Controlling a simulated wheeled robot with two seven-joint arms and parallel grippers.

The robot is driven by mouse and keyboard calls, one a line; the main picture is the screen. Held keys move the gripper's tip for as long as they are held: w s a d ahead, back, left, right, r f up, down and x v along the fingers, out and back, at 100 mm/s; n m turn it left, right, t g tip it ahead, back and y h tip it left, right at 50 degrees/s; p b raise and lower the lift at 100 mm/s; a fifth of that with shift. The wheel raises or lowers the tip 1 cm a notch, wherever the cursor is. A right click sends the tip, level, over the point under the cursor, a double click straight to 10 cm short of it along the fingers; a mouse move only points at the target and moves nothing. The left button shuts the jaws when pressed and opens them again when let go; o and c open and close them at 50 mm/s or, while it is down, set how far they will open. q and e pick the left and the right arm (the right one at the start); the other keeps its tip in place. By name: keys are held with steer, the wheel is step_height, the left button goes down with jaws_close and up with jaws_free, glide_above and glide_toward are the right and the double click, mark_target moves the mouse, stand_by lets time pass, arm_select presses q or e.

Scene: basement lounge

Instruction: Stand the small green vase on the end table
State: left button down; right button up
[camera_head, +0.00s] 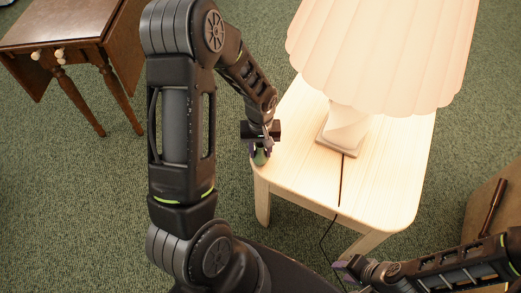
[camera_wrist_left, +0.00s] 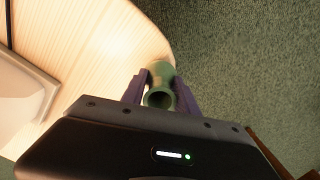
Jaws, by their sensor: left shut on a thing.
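The small green vase (camera_head: 260,158) is at the left corner of the pale wooden end table (camera_head: 300,168) in the head view. My left gripper (camera_head: 262,148) is shut on it from above. In the left wrist view the vase (camera_wrist_left: 160,78) sits between the two purple-grey fingers of my left gripper (camera_wrist_left: 161,92), its round mouth facing the camera. The end table's edge (camera_wrist_left: 135,30) lies just behind it; I cannot tell whether the vase's base touches the top. My right gripper (camera_head: 345,268) is at the lower right, in front of the table; its jaw opening is unclear.
A lamp with a pleated cream shade (camera_head: 385,45) and a pale base (camera_head: 345,128) stands on the end table. Its dark cord (camera_head: 341,180) runs over the front edge. A brown drop-leaf table (camera_head: 60,25) stands at the upper left. The tabletop's front right is clear.

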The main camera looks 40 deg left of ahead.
arm_select(q)
steer(key=c, duration=1.4)
jaws_free()
steer(key=shift+f, duration=0.15)
steer(key=o, duration=0.5)
steer(key=shift+r, duration=0.2)
steer(key=shift+r, duration=0.2)
step_height(320, 180, up, 12)
steer(key=shift+f+p, duration=0.2)
steer(key=shift+p, duration=0.5)
